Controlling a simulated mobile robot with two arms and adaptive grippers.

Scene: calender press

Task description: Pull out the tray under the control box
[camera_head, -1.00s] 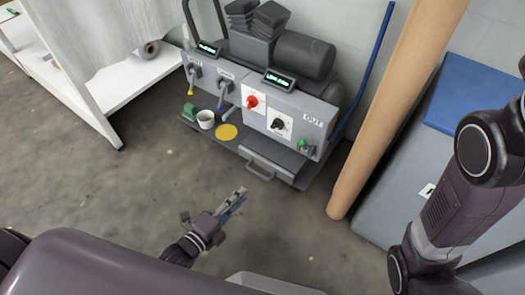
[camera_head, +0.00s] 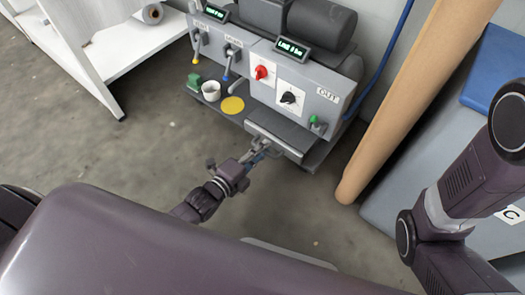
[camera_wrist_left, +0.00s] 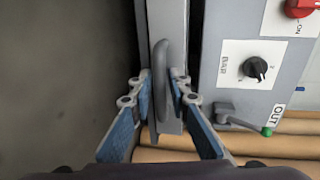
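The grey control box (camera_head: 337,101) carries a red knob, a black knob and small displays. Under its right part is the grey tray (camera_head: 283,133), which also shows in the left wrist view (camera_wrist_left: 180,28). Its bar handle (camera_wrist_left: 160,75) sticks out from the front. My left gripper (camera_head: 262,149) is at this handle in the head view. In the left wrist view its two blue-padded fingers (camera_wrist_left: 161,92) stand on either side of the handle, apart, with small gaps visible. The tray's inside is hidden. My right arm is at the right; its gripper is out of view.
A white cup (camera_head: 211,91), a green block (camera_head: 195,82) and a yellow disc (camera_head: 232,105) sit on the ledge left of the tray. A tall brown roll (camera_head: 410,100) leans at the right. The floor (camera_head: 150,140) in front is clear.

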